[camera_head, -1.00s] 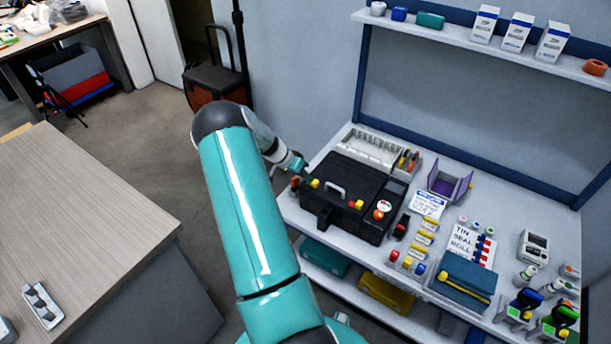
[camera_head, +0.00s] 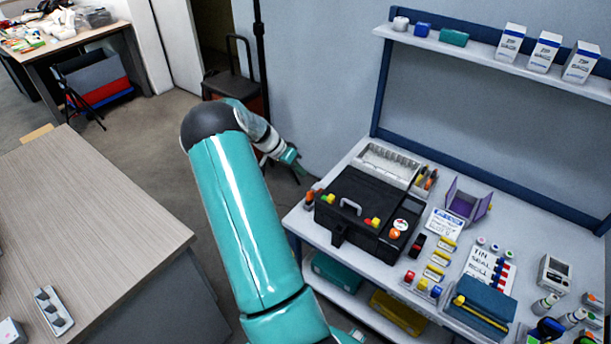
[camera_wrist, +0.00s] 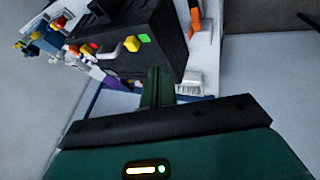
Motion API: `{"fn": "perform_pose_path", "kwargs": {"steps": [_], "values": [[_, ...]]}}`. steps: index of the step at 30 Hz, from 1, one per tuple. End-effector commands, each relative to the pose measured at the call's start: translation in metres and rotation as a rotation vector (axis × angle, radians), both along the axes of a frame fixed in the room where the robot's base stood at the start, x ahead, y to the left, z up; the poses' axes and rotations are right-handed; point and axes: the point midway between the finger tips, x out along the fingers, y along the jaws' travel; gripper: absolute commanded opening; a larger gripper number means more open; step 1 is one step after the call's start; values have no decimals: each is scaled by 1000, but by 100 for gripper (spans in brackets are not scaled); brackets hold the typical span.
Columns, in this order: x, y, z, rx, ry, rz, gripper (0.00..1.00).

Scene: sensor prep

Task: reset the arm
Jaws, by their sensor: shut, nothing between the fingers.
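My gripper (camera_head: 299,169) is at the end of my teal arm, left of the workbench and the black case in the head view. It is apart from the case. In the wrist view my gripper (camera_wrist: 158,73) shows its dark green fingers together, with nothing between them. The black case (camera_head: 342,214) stands closed on the bench, with a grey handle and coloured knobs on its lid. Part of it also shows beyond the fingers in the wrist view (camera_wrist: 165,30).
A shelf (camera_head: 475,48) is above. A wooden table (camera_head: 85,215) stands left. The floor between is clear.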

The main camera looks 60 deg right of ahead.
Motion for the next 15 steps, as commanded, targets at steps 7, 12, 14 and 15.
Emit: {"fn": "perform_pose_path", "kwargs": {"steps": [7,12,14,15], "values": [[3,1,4,1,1,0,0],[6,3,7,4,-5,8,0],[12,8,14,13,-16,23,0],[18,15,21,22,-28,40,0]]}}
